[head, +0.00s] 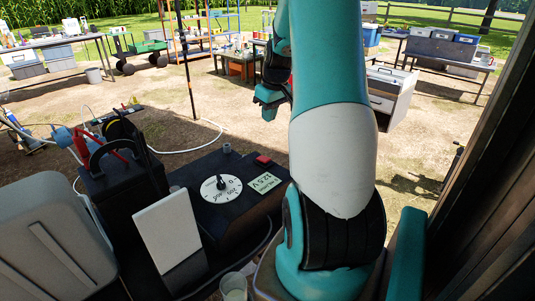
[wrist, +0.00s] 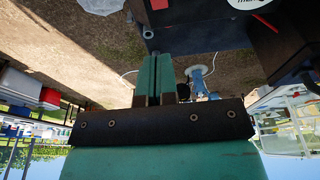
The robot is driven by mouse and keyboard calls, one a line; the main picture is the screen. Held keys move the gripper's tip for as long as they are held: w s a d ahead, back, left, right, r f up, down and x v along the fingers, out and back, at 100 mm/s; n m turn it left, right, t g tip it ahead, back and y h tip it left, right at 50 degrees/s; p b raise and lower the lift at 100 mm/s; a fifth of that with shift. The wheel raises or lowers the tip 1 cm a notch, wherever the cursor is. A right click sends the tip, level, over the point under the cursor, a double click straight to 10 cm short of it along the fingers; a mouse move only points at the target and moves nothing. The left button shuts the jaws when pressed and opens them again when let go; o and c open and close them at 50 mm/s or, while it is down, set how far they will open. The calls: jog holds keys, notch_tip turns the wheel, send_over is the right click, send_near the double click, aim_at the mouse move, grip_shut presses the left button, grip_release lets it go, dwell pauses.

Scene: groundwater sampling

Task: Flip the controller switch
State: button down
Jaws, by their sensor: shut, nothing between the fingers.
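The controller is a black box (head: 232,222) in the lower middle of the head view. Its top has a white dial (head: 221,187) with a dark pointer, a small display (head: 265,183) reading about 12.5 V and a red switch (head: 263,160) near the far edge. In the wrist view, the red switch (wrist: 160,4) is at the top edge and the box's dark side (wrist: 200,30) is below it. My gripper (wrist: 157,58) is shut and empty, its teal fingers pointing toward the box, apart from the switch. In the head view, my gripper (head: 269,104) is beyond the box, partly hidden by my arm.
A white panel (head: 170,232) stands at the box's near left, beside a black battery-like case (head: 118,172) with cables. A grey lidded bin (head: 50,245) is at left. A cup (head: 233,285) stands in front. Beyond, sandy ground is open before several tables.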

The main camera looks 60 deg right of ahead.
jog(key=shift+s+d, duration=0.15)
jog(key=shift+d, duration=0.1)
jog(key=shift+f, duration=0.15)
jog(key=p, duration=0.2)
send_near(266, 158)
jog(key=x, duration=0.5)
jog(key=shift+w+d+f, duration=0.1)
jog(key=shift+w+f, duration=0.1)
jog(key=shift+w, duration=0.1)
jog(key=shift+s+f, duration=0.1)
jog(key=shift+f, duration=0.6)
